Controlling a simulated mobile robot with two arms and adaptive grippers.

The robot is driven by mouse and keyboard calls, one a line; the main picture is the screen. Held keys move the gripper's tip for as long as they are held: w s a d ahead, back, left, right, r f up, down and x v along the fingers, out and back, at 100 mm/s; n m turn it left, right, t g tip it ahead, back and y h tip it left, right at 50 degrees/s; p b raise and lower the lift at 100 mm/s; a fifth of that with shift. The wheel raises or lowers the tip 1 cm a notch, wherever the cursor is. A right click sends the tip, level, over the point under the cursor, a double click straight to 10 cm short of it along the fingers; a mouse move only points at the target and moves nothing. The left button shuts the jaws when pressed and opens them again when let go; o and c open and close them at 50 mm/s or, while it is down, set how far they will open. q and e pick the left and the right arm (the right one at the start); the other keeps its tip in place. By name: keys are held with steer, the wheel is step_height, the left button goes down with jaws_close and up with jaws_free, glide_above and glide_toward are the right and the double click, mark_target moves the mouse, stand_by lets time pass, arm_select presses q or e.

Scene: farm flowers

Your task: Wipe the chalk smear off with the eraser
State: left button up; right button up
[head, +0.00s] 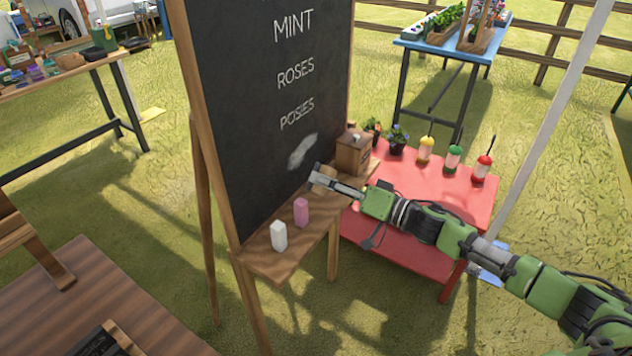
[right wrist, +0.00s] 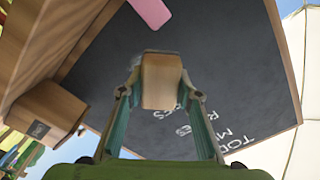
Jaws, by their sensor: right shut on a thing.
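The chalk smear (head: 301,151) is a pale white patch low on the blackboard (head: 270,110), below the word POSIES. My right gripper (head: 321,180) is just below and right of the smear, above the board's wooden ledge (head: 262,262). It is shut on the wooden eraser, a tan block (right wrist: 162,80) between the two fingers in the right wrist view. In the head view the fingers partly cover the eraser. I cannot tell whether the eraser touches the board. My left gripper is not in view.
A white chalk (head: 279,236) and a pink chalk (head: 301,212) stand on the ledge. A wooden box (head: 354,153) is at the ledge's far end. A red table (head: 425,193) with several bottles and potted plants stands to the right, beneath my right arm.

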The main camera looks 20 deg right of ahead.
mark_target(288, 166)
steer(key=b+x, duration=0.1)
steer(key=x, duration=0.5)
steer(key=shift+x, duration=0.9)
stand_by(0.8)
